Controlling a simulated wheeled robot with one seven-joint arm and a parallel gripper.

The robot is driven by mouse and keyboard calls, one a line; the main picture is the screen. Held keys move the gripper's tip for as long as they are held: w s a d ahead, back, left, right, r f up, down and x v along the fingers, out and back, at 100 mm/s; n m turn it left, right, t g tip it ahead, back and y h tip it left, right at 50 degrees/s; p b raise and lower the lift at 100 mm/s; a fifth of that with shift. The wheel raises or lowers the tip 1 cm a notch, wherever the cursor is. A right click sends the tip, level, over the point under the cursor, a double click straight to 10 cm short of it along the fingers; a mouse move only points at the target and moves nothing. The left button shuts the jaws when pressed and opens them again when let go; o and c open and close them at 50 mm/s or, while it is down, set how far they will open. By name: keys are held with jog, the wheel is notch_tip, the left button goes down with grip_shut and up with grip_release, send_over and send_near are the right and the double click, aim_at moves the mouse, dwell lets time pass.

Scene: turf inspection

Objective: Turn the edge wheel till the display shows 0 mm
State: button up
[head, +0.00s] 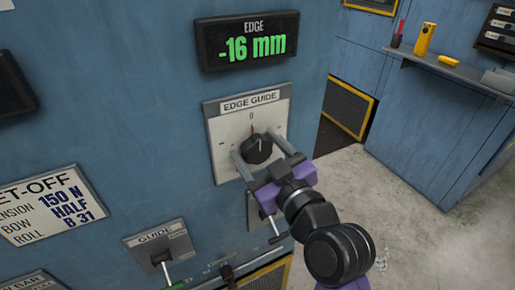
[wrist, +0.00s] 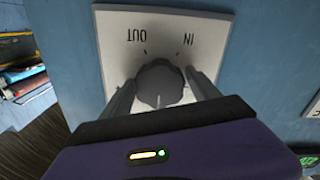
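The edge wheel is a black knob (head: 258,148) with a pointer mark, on a pale plate (head: 222,135) labelled EDGE GUIDE with a 0 above the knob. The knob's pointer is near the 0. The display (head: 246,40) above reads EDGE, -16 mm in green. My gripper (head: 264,158) has its two fingers on either side of the knob. In the wrist view the knob (wrist: 159,84) sits between the fingers, under IN and OUT marks that appear upside down. The fingers are apart; small gaps seem to show beside the knob, and firm contact is not visible.
A GUIDE lever panel (head: 160,250) is at the lower left of the plate, with other levers along the bottom. A SET-OFF sign (head: 50,210) is on the left. A shelf (head: 450,72) with a yellow tool (head: 425,40) is at the right. Concrete floor is open at right.

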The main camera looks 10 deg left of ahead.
jog(key=c, duration=1)
jog(key=shift+o, duration=0.2)
jog(key=shift+m, duration=0.3)
jog(key=m+p, duration=0.1)
jog(key=m, duration=0.1)
jog(key=shift+d+m, duration=0.1)
jog(key=shift+m, duration=0.3)
jog(key=m+p, duration=0.2)
jog(key=m, duration=0.2)
jog(key=shift+r+m, duration=0.1)
jog(key=shift+m, duration=0.2)
jog(key=m+p, duration=0.2)
jog(key=m, duration=0.2)
jog(key=shift+p, duration=0.4)
jog(key=shift+m+p, duration=0.95)
jog(key=shift+m, duration=0.85)
